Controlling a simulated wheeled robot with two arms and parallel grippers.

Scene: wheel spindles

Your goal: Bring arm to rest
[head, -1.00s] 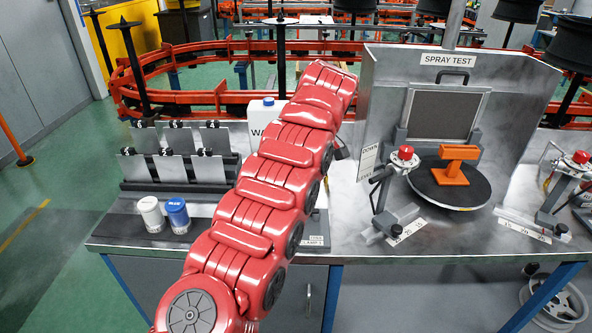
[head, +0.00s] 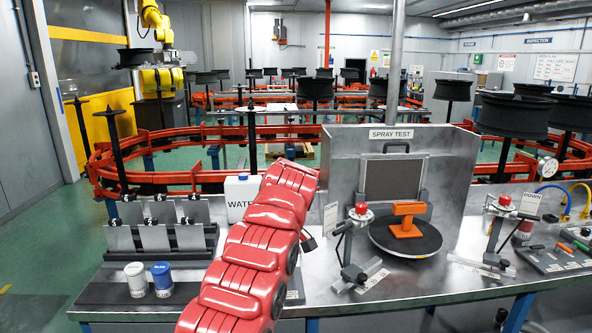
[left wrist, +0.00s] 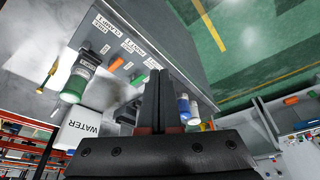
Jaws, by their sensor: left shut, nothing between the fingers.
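My red left arm (head: 255,255) rises from the bottom of the head view and reaches over the bench's middle. Its gripper is hidden behind the arm links there. In the left wrist view my left gripper (left wrist: 160,98) shows its two dark fingers together, with nothing between them. Behind the fingers are the bench with labelled slots, a white water container (left wrist: 88,128) and a green-and-dark bottle (left wrist: 77,85). My right arm and gripper are in neither view.
The metal bench (head: 400,285) carries a spray test booth with an orange block (head: 405,220) on a round turntable (head: 432,242). White and blue jars (head: 162,279) and a rack of plates (head: 160,237) stand left. Red conveyor rails (head: 150,178) run behind.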

